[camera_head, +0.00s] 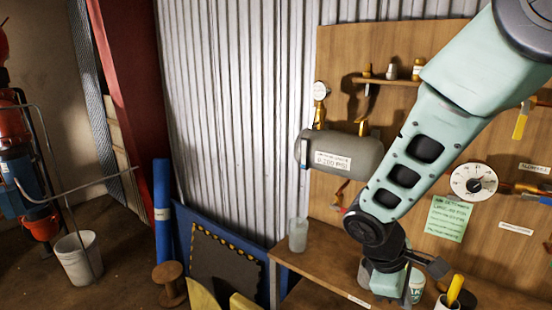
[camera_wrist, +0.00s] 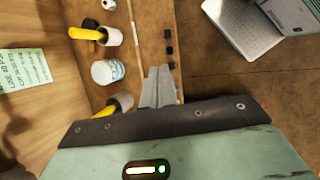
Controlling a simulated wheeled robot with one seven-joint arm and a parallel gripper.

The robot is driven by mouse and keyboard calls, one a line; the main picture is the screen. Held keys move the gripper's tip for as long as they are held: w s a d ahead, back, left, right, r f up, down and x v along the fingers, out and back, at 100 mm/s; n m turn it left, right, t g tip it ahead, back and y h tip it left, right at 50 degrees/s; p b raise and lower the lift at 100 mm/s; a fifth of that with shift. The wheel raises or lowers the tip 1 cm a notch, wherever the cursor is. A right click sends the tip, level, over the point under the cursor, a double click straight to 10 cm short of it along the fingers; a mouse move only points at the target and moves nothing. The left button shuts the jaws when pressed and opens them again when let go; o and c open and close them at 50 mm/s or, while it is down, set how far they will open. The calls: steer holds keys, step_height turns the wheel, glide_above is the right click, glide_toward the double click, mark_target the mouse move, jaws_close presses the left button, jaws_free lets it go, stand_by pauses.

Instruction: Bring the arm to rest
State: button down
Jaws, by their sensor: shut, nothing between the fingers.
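My arm reaches down from the upper right in the head view and bends at a dark joint in front of the wooden panel. My gripper (camera_wrist: 160,72) shows in the wrist view as two grey fingers pressed together, with nothing between them. They point over the edge of the wooden shelf (camera_wrist: 140,22). In the head view the hand hangs low over the shelf (camera_head: 322,245), and its fingertips are hard to make out there. A white cup (camera_wrist: 107,72) and holders with yellow handles (camera_wrist: 88,34) stand beside the fingers, apart from them as far as I can tell.
The wooden panel (camera_head: 480,75) carries a grey cylinder (camera_head: 345,157), a round dial gauge (camera_head: 474,182) and a green note (camera_head: 448,218). A clear bottle (camera_head: 298,234) stands on the shelf. A laptop (camera_wrist: 243,25) lies at upper right in the wrist view. Floor at left holds a white bucket (camera_head: 78,258).

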steer(key=s+a+r+m+y+b, duration=0.1)
steer(key=s+a+r+y+b, duration=0.1)
steer(key=s+a, duration=0.3)
steer(key=s+a+r+m+y+b, duration=0.2)
steer(key=s+a+y, duration=0.2)
steer(key=s, duration=0.8)
steer(key=shift+s+a, duration=0.4)
steer(key=shift+a, duration=0.2)
